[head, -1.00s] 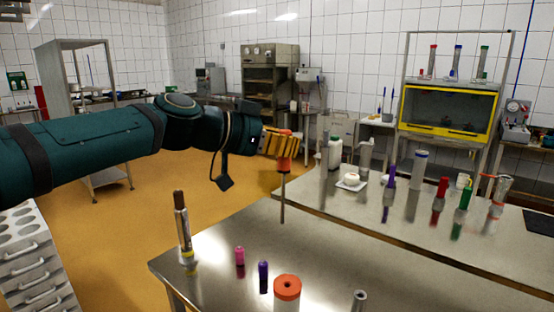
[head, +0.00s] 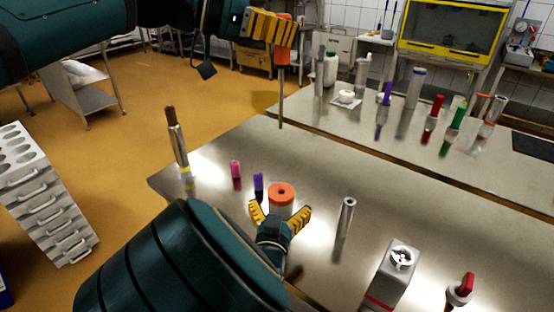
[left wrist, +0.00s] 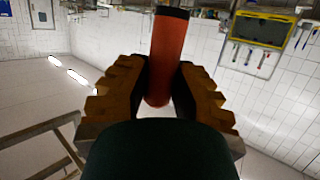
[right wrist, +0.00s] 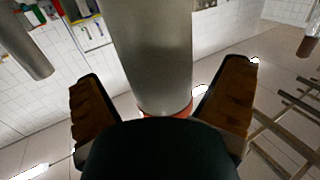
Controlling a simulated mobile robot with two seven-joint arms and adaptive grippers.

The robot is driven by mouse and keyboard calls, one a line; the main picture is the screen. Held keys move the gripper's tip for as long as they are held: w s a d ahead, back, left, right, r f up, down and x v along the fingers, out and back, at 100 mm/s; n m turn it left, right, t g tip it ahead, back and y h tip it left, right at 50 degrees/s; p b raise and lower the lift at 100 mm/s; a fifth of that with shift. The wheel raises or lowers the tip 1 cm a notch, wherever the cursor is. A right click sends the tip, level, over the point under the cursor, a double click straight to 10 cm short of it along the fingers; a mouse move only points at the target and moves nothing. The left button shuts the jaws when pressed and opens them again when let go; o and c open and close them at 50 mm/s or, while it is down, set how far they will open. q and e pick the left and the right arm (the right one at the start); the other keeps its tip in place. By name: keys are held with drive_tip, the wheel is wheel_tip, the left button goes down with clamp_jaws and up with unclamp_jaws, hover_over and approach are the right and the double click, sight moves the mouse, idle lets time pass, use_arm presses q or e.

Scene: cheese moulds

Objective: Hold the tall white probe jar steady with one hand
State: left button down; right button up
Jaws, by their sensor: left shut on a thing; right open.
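The tall white probe jar (head: 282,209) with an orange lid that has a dark hole stands upright on the near steel table. My right gripper (head: 279,217) is open, with one finger on either side of the jar. In the right wrist view the jar's pale body (right wrist: 158,50) stands between the spread fingers, with a gap showing at each side. My left gripper (head: 266,30) is shut on the orange handle of a probe (head: 283,54), held upright with its thin rod hanging down. The handle shows between the fingers in the left wrist view (left wrist: 168,55).
On the near table (head: 225,137) stand a brown-topped metal tool (head: 178,145), pink (head: 236,169) and purple (head: 258,182) pieces, a metal tube (head: 346,216) and a grey box (head: 393,272). The far table (head: 330,118) holds several bottles and coloured tools.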

sight(281, 86)
drive_tip(key=shift+w+d, duration=0.15)
drive_tip(key=shift+w, duration=0.6)
drive_tip(key=shift+w+d, duration=0.1)
drive_tip(key=shift+w, duration=0.6)
drive_tip(key=c, duration=1.5)
use_arm(q)
drive_tip(key=f+g, duration=0.1)
drive_tip(key=f, duration=0.2)
drive_tip(key=f+m, duration=0.1)
drive_tip(key=f, duration=0.2)
drive_tip(key=f+g, duration=0.1)
drive_tip(key=f, duration=0.2)
drive_tip(key=shift+s+m+g, duration=0.25)
drive_tip(key=shift+m+g, duration=0.05)
drive_tip(key=shift+m, duration=0.1)
use_arm(e)
drive_tip(key=shift+c, duration=0.3)
